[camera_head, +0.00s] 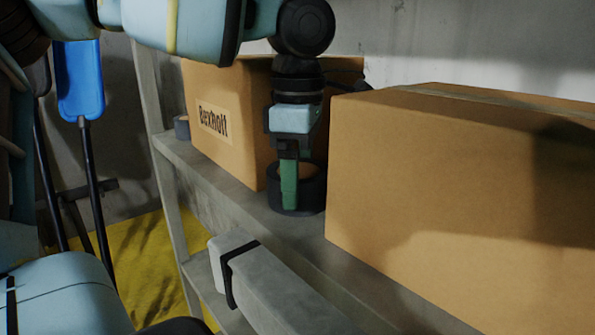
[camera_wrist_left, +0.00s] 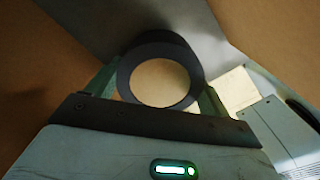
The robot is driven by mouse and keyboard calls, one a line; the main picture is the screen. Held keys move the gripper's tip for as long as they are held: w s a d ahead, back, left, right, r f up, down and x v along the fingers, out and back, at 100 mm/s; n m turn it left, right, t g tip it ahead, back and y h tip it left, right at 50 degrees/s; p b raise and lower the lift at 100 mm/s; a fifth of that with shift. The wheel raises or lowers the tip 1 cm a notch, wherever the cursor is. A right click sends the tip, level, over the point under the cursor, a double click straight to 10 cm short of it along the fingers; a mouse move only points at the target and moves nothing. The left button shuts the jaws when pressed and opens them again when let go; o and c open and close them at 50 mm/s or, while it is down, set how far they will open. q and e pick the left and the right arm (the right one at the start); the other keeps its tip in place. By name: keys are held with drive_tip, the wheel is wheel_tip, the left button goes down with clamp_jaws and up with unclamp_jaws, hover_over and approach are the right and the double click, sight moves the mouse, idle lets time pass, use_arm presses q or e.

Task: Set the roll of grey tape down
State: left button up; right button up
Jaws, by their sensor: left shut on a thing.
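The roll of grey tape (camera_head: 314,192) is a dark ring between the two cardboard boxes, at the shelf's surface. My left gripper (camera_head: 291,190) points down, with a green finger in front of the roll. In the left wrist view the roll (camera_wrist_left: 160,43) sits between the two green fingers of my left gripper (camera_wrist_left: 158,88), which is shut on it. A pale tan disc shows inside the ring. The roll's underside looks on or very close to the shelf (camera_head: 238,195); I cannot tell whether it bears weight. My right gripper is not in view.
A box marked BexRoll (camera_head: 222,155) stands left of the roll, a larger box (camera_head: 450,180) right. A small dark roll (camera_head: 182,128) is at the shelf's far end. A grey bar with a black band (camera_head: 280,295) lies in front. A blue paddle (camera_head: 79,85) stands left.

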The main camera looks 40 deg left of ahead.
use_arm(q)
drive_tip(key=shift+f, duration=0.15)
drive_tip(key=o, duration=1)
drive_tip(key=shift+o, duration=0.2)
wheel_tip(320, 180, up, 12)
drive_tip(key=shift+r, duration=0.2)
